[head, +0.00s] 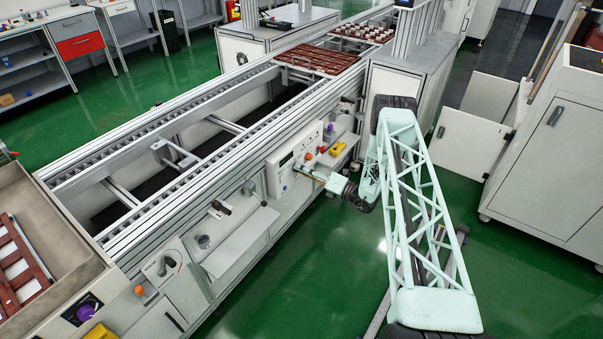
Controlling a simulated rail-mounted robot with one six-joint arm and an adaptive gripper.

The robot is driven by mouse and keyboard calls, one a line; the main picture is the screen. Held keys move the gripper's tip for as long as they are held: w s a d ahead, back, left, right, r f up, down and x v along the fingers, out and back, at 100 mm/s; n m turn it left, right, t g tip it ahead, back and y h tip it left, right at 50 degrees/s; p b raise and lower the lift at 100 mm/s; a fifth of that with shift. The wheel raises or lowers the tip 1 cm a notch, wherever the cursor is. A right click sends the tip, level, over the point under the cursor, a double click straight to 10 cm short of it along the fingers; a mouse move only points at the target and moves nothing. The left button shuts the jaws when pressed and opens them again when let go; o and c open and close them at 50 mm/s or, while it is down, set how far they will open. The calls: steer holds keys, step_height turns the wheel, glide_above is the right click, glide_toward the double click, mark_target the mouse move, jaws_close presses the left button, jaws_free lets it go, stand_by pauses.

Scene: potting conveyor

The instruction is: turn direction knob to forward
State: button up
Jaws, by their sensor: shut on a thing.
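The white control panel (281,181) is on the near side of the conveyor, at the middle of the head view. My gripper (300,171) reaches it from the right, with its fingertips at the panel face. It is shut on the direction knob, which is small and mostly covered by the fingertips. I cannot tell which way the knob points.
The long conveyor (180,112) runs behind the panel, with brown trays (317,60) at its far end. Orange and yellow parts (337,149) sit right of the panel. A white shelf (240,243) juts out at left. Green floor lies open below.

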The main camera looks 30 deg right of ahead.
steer(key=shift+f+m+b, duration=0.1)
steer(key=shift+m+b, duration=0.6)
steer(key=shift+m, duration=1.3)
steer(key=o, duration=0.9)
steer(key=shift+c, duration=0.2)
steer(key=v, duration=1.2)
